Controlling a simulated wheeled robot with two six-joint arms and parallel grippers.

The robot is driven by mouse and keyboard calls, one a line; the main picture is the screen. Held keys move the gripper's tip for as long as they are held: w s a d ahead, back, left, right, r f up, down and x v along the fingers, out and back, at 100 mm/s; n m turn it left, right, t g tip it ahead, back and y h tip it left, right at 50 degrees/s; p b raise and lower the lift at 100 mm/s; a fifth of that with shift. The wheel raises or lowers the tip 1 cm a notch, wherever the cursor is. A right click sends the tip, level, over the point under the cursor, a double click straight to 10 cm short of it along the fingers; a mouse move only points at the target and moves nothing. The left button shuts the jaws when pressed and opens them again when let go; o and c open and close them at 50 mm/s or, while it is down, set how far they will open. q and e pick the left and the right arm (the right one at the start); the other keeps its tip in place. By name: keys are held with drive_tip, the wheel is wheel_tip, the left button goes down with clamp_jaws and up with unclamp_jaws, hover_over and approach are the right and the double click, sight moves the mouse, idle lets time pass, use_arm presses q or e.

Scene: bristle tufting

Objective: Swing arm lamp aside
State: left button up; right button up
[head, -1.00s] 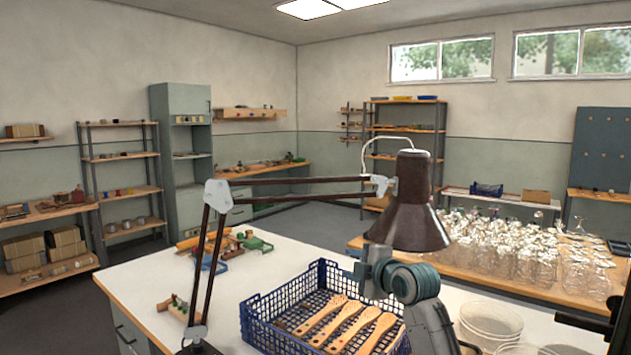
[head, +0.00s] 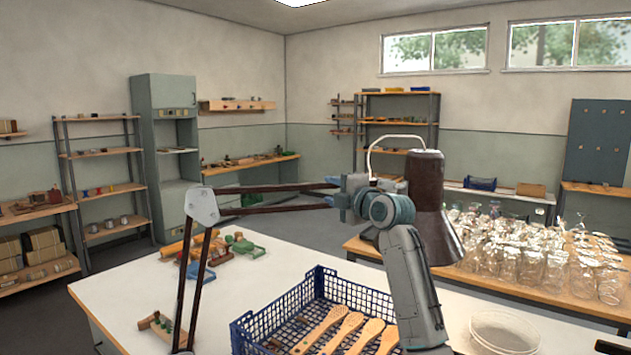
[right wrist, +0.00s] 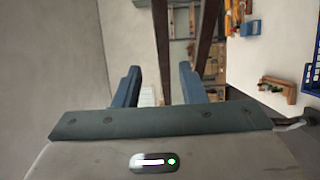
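The lamp has a dark brown cone shade (head: 435,215) and twin dark brown arm bars (head: 255,208). They meet at a grey elbow joint (head: 203,206), and the lower bars run down to the table at left. My right gripper (head: 332,193) is beside the upper bars near the shade, fingers pointing left, partly overlapping the lamp's head joint. In the right wrist view its blue fingers (right wrist: 159,80) stand apart, with a dark bar beyond the gap; I cannot tell if they touch it. My left gripper is not seen.
A blue crate (head: 250,335) with wooden spatulas (head: 345,330) stands on the white table (head: 130,300). Small coloured parts and a wooden block (head: 160,325) lie at left. A bench behind is crowded with clear glassware (head: 530,250).

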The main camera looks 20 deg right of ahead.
sight(318, 187)
drive_tip(key=shift+w+a+r+p, duration=0.15)
drive_tip(key=shift+w+a+p, duration=0.05)
drive_tip(key=shift+w, duration=0.3)
drive_tip(key=shift+w+a+r+p, duration=0.1)
drive_tip(key=shift+w+a+p, duration=0.1)
drive_tip(key=shift+w, duration=0.25)
drive_tip(key=x, duration=0.1)
drive_tip(key=p+x, duration=0.1)
drive_tip(key=x, duration=0.1)
drive_tip(key=shift+w+f, duration=0.35)
drive_tip(key=shift+p+x, duration=0.45)
drive_tip(key=shift+x, duration=0.55)
drive_tip(key=shift+w+f, duration=0.1)
drive_tip(key=shift+f, duration=0.05)
drive_tip(key=c, duration=0.7)
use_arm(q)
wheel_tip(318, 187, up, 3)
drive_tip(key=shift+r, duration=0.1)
use_arm(e)
clamp_jaws()
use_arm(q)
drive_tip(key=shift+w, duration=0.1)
